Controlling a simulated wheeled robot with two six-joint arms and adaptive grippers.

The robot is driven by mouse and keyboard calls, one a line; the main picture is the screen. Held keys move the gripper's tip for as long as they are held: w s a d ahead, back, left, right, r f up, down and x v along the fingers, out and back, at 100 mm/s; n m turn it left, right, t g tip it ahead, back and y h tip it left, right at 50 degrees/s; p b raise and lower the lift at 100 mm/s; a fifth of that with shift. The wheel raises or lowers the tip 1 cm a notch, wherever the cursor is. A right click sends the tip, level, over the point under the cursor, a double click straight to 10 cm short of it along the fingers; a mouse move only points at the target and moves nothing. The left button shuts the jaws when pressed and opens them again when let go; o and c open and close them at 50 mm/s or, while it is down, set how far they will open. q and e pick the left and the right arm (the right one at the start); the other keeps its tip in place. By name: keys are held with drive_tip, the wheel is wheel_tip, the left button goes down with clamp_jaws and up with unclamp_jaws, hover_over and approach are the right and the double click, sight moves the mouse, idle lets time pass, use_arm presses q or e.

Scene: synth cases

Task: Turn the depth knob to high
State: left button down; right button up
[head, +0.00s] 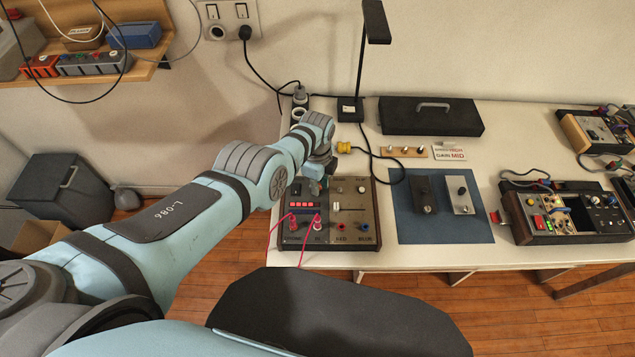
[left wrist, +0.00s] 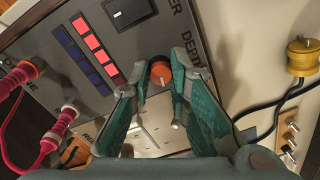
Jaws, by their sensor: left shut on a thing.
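The synth case (head: 352,240) stands at the left end of the table, with a dark left panel and a lighter right panel. In the left wrist view, the orange depth knob (left wrist: 161,74) sits on the dark panel beside the printed word DEPTH. My left gripper (head: 316,184) is over the upper part of this panel and hides the knob in the head view. Its two green-padded fingers are shut on the knob, one on each side. A pale mark shows on the knob, but its exact setting is hard to read. My right gripper is not in view.
Two pink cables (left wrist: 70,114) plug into the panel near the gripper. A yellow knob-like part (head: 344,147) and a black cable lie behind the case. A black lamp (head: 350,108) stands at the back. A blue mat (head: 445,232) with two small modules lies to the right.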

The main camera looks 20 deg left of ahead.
use_arm(q)
drive_tip(key=m, duration=0.6)
drive_tip(key=shift+m, duration=0.3)
idle(0.4)
drive_tip(key=c, duration=1.5)
unclamp_jaws()
drive_tip(key=shift+w+r, duration=0.15)
drive_tip(key=shift+r, duration=0.4)
drive_tip(key=r, duration=1.1)
drive_tip(key=shift+s+a, duration=0.15)
drive_tip(key=shift+s, duration=0.15)
